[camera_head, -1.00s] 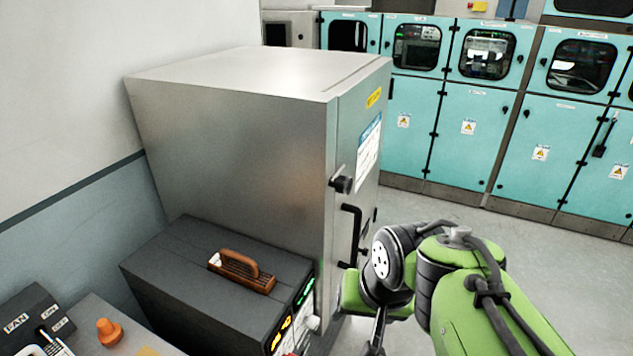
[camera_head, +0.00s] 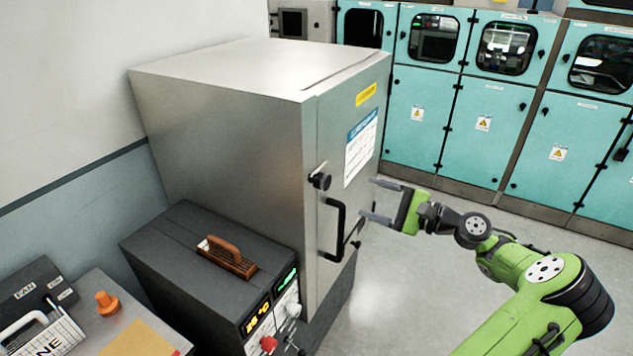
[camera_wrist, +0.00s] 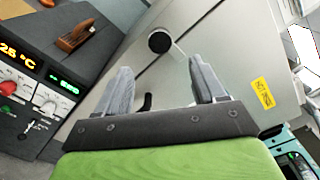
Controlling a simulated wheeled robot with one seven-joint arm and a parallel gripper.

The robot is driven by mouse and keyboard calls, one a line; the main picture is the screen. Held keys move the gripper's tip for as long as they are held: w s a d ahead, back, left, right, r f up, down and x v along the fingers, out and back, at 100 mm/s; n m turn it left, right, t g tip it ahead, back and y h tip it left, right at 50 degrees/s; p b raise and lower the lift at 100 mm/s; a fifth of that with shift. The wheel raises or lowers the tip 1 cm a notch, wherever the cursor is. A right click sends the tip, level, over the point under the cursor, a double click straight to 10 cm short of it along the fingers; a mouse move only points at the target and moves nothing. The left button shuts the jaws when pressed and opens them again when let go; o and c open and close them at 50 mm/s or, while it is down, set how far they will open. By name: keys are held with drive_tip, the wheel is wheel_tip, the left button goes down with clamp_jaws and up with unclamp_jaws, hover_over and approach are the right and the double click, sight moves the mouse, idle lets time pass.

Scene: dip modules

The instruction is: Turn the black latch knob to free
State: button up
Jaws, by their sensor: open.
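The black latch knob (camera_head: 320,181) is on the front of the grey metal cabinet (camera_head: 230,120), above a black bar handle (camera_head: 333,230). In the wrist view the knob (camera_wrist: 159,42) is a round black disc just beyond the fingertips, with a light bar beside it. My gripper (camera_head: 367,198) is open and empty, in front of the cabinet door and to the right of the knob, apart from it. In the wrist view its two grey fingers (camera_wrist: 160,68) are spread, with the knob roughly centred between them. Part of the handle is hidden by the fingers there.
A dark control box (camera_head: 200,260) with displays, a red knob and a brown grip stands left of the cabinet. An orange knob (camera_head: 107,303) is on the bench at lower left. Teal cabinets (camera_head: 425,125) line the back. The floor (camera_head: 400,290) in front is clear.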

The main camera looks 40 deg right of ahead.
sight(327, 184)
drive_tip(key=x, duration=1.3)
drive_tip(key=shift+d+f, duration=0.15)
clamp_jaws()
